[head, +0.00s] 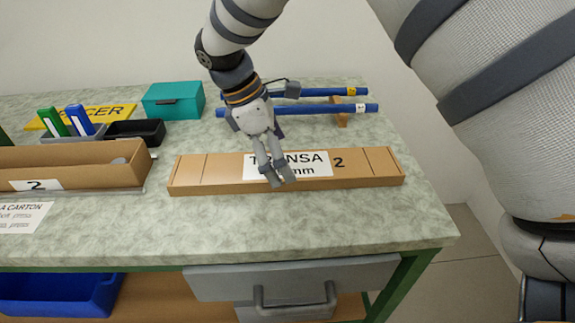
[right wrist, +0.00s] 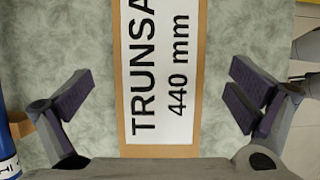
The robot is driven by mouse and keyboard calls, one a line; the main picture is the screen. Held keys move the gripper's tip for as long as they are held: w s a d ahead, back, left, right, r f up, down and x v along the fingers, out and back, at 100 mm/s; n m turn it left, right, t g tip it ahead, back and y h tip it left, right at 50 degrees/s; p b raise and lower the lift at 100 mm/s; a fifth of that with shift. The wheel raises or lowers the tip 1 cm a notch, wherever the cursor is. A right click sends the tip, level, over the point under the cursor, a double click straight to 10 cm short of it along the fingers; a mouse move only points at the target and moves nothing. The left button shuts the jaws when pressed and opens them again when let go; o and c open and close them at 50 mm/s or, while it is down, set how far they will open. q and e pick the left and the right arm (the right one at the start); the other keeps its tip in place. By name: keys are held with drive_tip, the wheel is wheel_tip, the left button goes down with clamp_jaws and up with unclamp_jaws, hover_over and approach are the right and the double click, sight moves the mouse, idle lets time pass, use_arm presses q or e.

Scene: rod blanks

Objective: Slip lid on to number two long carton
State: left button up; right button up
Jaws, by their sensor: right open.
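The long brown cardboard lid (head: 222,171), marked "2" with a white "TRUNSA 440 mm" label, lies flat on the bench right of the middle. The open long carton (head: 110,177), with a "2" label on its front, stands at the left, cut off by the picture edge. A grey round end shows inside it. My right gripper (head: 281,181) is over the middle of the lid, pointing down. In the right wrist view the lid (right wrist: 123,110) runs between its open fingers (right wrist: 160,97), apart from both. My left gripper is not in view.
Two blue rods (head: 300,110) rest on a wooden support behind the lid. A teal box (head: 174,100), a black tray (head: 135,131) and green and blue markers stand at the back left. Bare bench lies in front of the lid. A drawer (head: 290,280) hangs below.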

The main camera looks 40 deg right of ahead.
drive_tip(key=shift+x, duration=1.25)
drive_tip(key=c, duration=1.2)
drive_tip(key=shift+r, duration=0.1)
